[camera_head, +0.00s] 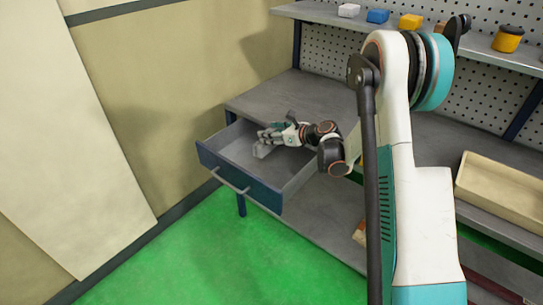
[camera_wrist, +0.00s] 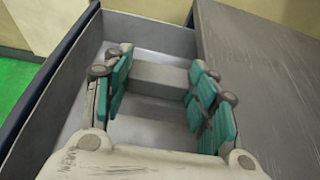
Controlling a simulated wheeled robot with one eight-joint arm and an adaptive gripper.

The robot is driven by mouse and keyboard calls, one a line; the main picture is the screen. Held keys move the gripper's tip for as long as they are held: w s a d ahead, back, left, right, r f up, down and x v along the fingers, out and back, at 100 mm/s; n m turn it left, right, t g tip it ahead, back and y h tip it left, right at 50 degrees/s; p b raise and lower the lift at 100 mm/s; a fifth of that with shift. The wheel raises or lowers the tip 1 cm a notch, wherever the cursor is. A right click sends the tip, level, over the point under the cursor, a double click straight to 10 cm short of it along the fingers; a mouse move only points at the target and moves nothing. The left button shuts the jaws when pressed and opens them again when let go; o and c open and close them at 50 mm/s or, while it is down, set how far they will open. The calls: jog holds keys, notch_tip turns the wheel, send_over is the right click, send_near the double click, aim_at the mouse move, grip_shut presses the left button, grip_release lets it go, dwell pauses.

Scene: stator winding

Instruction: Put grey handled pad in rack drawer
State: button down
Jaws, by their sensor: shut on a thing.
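The rack drawer (camera_head: 236,178) is pulled open, with a blue front and a grey inside; in the wrist view its inner wall (camera_wrist: 150,35) shows behind the fingers. My gripper (camera_head: 268,138) reaches into the drawer from the right. In the wrist view my gripper (camera_wrist: 158,92) has its teal-padded fingers on both sides of the grey handled pad (camera_wrist: 165,77), shut on it. The pad (camera_head: 262,151) also shows below the fingers in the head view, inside the drawer walls. I cannot tell whether it touches the drawer floor.
The grey bench top (camera_head: 290,95) lies beside the drawer. A shelf above (camera_head: 335,17) holds a white block (camera_head: 349,10), a blue block (camera_head: 378,16) and yellow items. A cream tray (camera_head: 503,190) stands at right. Green floor (camera_head: 200,250) is clear in front.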

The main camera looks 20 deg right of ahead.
jog(key=shift+f+b, duration=1.35)
jog(key=shift+f, duration=2.9)
jog(key=shift+f, duration=0.15)
jog(key=c, duration=0.6)
grip_release()
jog(key=shift+c, duration=0.2)
jog(key=shift+r, duration=0.2)
jog(key=p+v, duration=0.3)
jog(key=v, duration=0.9)
